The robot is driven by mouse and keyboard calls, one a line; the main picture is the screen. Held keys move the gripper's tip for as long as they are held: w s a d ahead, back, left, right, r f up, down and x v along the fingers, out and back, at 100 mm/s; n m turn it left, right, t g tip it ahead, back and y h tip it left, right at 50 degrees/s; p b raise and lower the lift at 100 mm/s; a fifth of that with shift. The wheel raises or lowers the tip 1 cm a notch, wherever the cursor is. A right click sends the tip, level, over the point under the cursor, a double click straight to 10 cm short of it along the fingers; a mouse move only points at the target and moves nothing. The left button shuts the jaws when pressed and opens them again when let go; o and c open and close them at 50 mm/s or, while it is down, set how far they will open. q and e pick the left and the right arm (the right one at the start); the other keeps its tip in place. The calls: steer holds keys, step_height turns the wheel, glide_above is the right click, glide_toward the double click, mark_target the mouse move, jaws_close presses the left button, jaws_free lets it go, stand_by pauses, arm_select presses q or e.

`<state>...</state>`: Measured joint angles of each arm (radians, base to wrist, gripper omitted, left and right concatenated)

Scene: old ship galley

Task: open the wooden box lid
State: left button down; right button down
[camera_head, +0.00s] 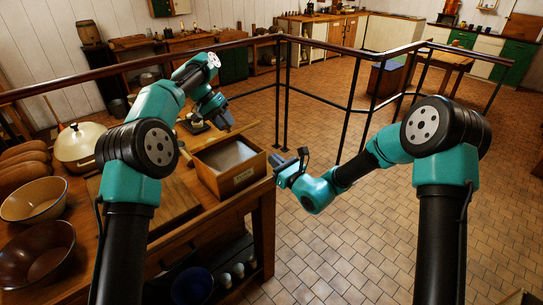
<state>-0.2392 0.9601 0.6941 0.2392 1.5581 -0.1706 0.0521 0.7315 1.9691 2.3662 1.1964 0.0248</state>
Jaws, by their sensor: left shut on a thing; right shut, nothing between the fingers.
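The wooden box (243,180) stands at the right end of the wooden counter. Its top is open and a grey inside shows. Its lid (236,134) is a thin wooden panel, raised and tilted at the back edge of the box. My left gripper (224,121) is above the back of the box and shut on the lid; its fingertips are small and hard to make out. My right gripper (284,160) is shut and empty, just right of the box, beyond the counter's end. I cannot tell whether it touches the box.
A cutting board (174,212) lies left of the box. A cream pot (80,146), bread loaves (22,170) and two bowls (34,199) (36,253) fill the counter's left side. A dark railing (288,95) runs behind.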

glide_toward(248, 127)
steer(key=w+a+f, duration=0.3)
steer(key=w, duration=0.1)
steer(key=r, duration=0.1)
steer(key=w+a+r, duration=0.1)
steer(key=shift+w+a+r, duration=0.1)
steer(key=shift+w+r, duration=0.15)
steer(key=shift+r, duration=0.15)
steer(key=shift+w+a+r, duration=0.15)
steer(key=shift+w+r, duration=0.05)
steer(key=shift+r, duration=0.25)
steer(key=shift+w+a+r, duration=0.15)
steer(key=shift+w+r, duration=0.1)
steer(key=shift+r, duration=0.15)
arm_select(q)
steer(key=shift+d+f, duration=0.1)
steer(key=shift+d, duration=0.05)
arm_select(e)
steer(key=shift+r, duration=0.1)
arm_select(q)
steer(key=c, duration=1.1)
jaws_free()
steer(key=shift+s, duration=0.1)
steer(key=o, duration=0.3)
